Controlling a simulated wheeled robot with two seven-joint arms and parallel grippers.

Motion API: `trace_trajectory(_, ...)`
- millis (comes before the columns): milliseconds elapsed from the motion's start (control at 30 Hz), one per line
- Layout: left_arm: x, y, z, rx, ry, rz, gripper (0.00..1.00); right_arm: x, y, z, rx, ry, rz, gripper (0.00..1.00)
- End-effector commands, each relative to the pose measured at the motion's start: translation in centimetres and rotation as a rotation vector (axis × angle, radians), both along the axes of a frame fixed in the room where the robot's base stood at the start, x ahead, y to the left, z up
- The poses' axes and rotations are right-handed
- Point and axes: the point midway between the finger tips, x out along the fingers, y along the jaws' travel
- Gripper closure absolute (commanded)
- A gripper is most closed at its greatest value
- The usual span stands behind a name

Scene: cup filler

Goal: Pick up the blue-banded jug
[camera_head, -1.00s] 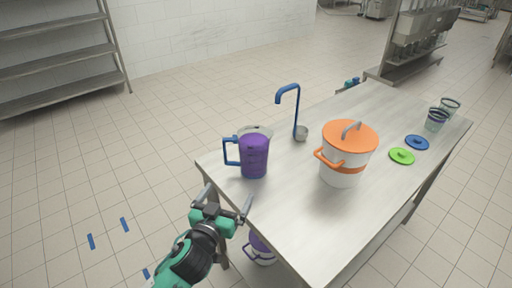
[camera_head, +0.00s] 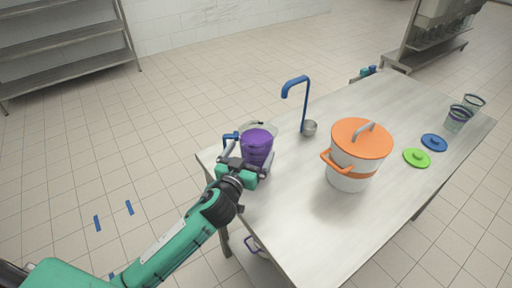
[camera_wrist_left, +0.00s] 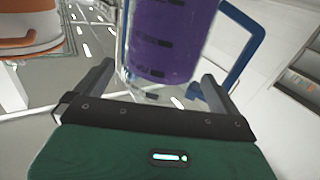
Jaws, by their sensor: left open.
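The jug (camera_head: 257,146) is clear with a blue handle (camera_head: 229,140) and holds purple contents. It stands upright near the table's left end. My left gripper (camera_head: 246,160) is open at the near side of the jug and hides its lower part in the head view. In the left wrist view the jug (camera_wrist_left: 165,40) stands between the two spread fingers of my left gripper (camera_wrist_left: 157,78), with its blue handle (camera_wrist_left: 245,55) to the right. I cannot tell whether either finger touches it. My right gripper is not in view.
A white pot (camera_head: 349,177) with an orange lid stands right of the jug on the steel table (camera_head: 300,220). A blue-handled ladle (camera_head: 305,105) stands behind. Green (camera_head: 417,158) and blue (camera_head: 433,142) lids and two cups (camera_head: 457,118) are at the right.

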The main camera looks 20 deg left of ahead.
Motion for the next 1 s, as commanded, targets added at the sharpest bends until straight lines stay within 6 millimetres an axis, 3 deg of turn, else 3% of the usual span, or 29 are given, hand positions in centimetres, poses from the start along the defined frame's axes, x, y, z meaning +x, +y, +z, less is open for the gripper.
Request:
trace_trajectory(300,2.1,-0.1,0.3,0.003,0.0,0.001,0.0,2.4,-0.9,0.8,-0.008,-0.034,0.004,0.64)
trace_trajectory(600,5.7,-0.3,0.1,0.002,0.0,0.0,0.0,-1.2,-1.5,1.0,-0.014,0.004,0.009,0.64)
trace_trajectory(900,6.0,-0.4,-0.1,0.0,0.001,0.0,0.0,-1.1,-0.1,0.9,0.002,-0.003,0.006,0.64)
trace_trajectory(1000,6.0,-0.4,0.0,0.0,0.001,0.0,0.18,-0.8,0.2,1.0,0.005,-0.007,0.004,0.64)
